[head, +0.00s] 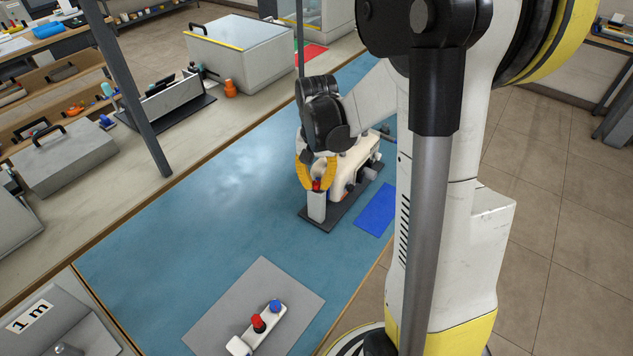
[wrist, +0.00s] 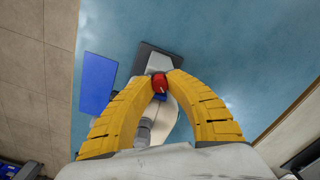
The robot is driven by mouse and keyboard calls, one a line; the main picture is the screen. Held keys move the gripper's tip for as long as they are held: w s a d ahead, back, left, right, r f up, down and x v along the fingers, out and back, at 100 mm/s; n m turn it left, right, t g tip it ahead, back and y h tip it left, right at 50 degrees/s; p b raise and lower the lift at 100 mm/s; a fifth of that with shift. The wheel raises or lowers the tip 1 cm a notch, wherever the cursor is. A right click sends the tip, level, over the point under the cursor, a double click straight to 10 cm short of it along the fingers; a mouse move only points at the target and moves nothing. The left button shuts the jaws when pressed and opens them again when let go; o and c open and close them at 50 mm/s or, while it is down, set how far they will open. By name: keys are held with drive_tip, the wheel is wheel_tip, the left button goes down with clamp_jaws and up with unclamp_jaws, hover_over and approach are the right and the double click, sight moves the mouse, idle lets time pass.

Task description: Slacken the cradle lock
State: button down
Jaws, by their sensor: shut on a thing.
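A white device (head: 355,165) stands on a dark base plate (head: 321,219) on the blue bench top. A small red knob (head: 317,184) sits on top of a white post (head: 316,206) at its near end. My gripper (head: 317,180) comes down over this post, its yellow fingers on both sides of the knob. In the wrist view the fingertips (wrist: 160,80) close on the red knob (wrist: 159,83). A dark blue part shows just below it. My fingers and arm hide much of the device. No label shows which part is the cradle lock.
A blue pad (head: 376,210) lies beside the base plate, also seen in the wrist view (wrist: 97,83). A grey mat (head: 225,303) at the front holds a white block (head: 240,346) with a red and a blue knob. The blue bench top (head: 190,215) left of the device is clear.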

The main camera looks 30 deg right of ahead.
sight(316, 184)
idle(0.3)
drive_tip(key=c, duration=1.6)
unclamp_jaws()
drive_tip(key=shift+o, duration=0.2)
wheel_tip(316, 184, up, 12)
